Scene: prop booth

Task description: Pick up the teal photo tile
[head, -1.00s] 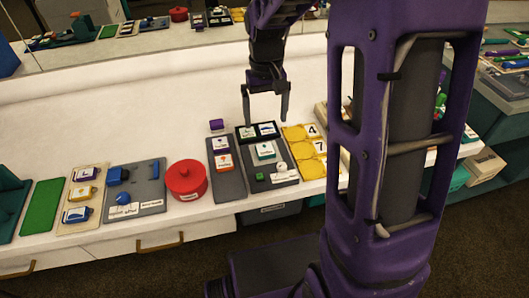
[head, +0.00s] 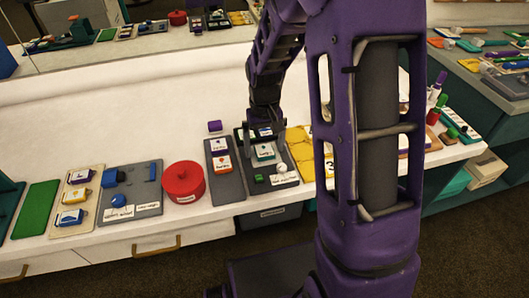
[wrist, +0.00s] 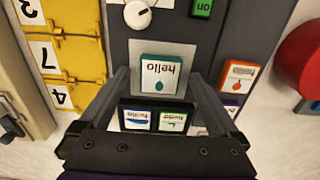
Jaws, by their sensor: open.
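The teal photo tile (wrist: 161,75) has a white face with a teal drop and the word "hello". It lies on a grey panel (wrist: 188,48), and in the head view the tile (head: 264,152) shows partly between my fingers. My gripper (wrist: 160,78) is open and empty, with one finger on each side of the tile, above the panel. In the head view my gripper (head: 266,146) hangs over the panel. I cannot tell whether the fingers touch the tile.
A black holder (wrist: 160,130) with two picture tiles is close beside the teal tile. A white knob (wrist: 137,15) and green block (wrist: 202,8) share the panel. An orange tile (wrist: 238,76), yellow number board (wrist: 75,50) and red pot (head: 184,181) are nearby.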

